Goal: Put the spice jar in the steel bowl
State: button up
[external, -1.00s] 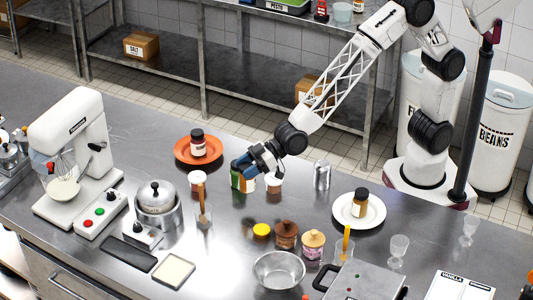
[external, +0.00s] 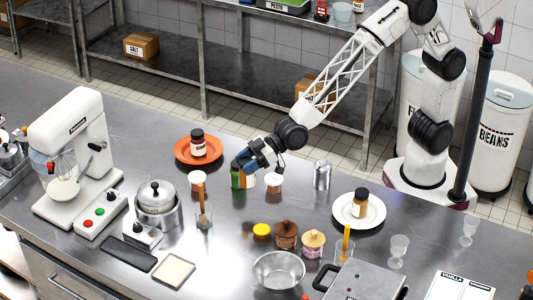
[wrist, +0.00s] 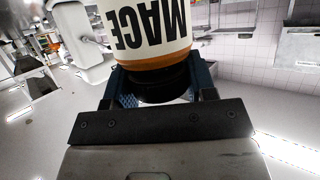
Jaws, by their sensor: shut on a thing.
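My gripper (external: 245,165) is above the left middle of the steel table, pointing down and left. In the wrist view it is shut on the spice jar (wrist: 150,30), by its black lid (wrist: 155,85). The jar has a white label reading MACE, upside down in that view, with an amber band below it. The steel bowl (external: 278,271) stands at the front middle of the table, below and right of my gripper. It looks empty.
An orange plate (external: 180,153) and a white plate (external: 376,216) each carry a jar. Two lidded pots (external: 286,235) and a yellow item (external: 262,231) stand just behind the bowl.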

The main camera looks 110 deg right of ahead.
jog(key=s+a+r+n+g+y, duration=0.1)
jog(key=s+a+n+y, duration=0.1)
jog(key=s+a, duration=0.7)
jog(key=s+a+r+n+y, duration=0.1)
jog(key=s+a+n+y, duration=0.1)
jog(key=s+a, duration=0.8)
jog(key=a+y, duration=0.1)
jog(key=a, duration=0.5)
jog(key=shift+s+a+r+n+g, duration=0.2)
jog(key=shift+a+n+g, duration=0.1)
jog(key=shift+a+g, duration=0.1)
jog(key=w+a+f, duration=0.1)
jog(key=w+a, duration=0.8)
jog(key=w, duration=0.4)
jog(key=shift+f, duration=0.25)
jog(key=shift+w, duration=0.1)
jog(key=shift+f, duration=1.75)
